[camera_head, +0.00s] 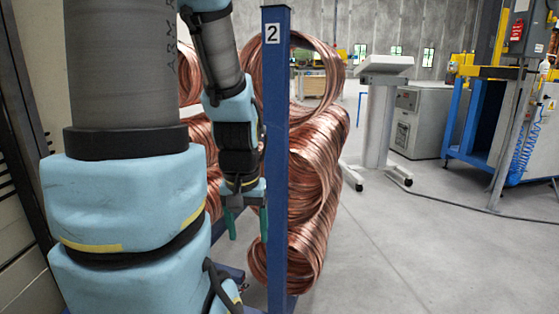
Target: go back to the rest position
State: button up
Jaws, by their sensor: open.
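My gripper (247,222) hangs from my arm, pointing down, left of the blue post (277,160) marked 2. Its two dark green fingers are apart, with nothing seen between them. Copper tube coils (318,165) are stacked right of the post, and more copper coils (205,135) show behind my arm on the left. My arm hides part of the left coils. I cannot tell whether my gripper touches any coil.
A white-topped stand on wheels (382,110) is behind the coils. A grey cabinet (418,122) and a blue and yellow machine frame (490,110) stand at the right. The grey floor (430,250) is clear at front right, apart from a cable.

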notch_tip(320, 180, up, 15)
jog(key=p, duration=1.2)
jog(key=shift+f, duration=0.2)
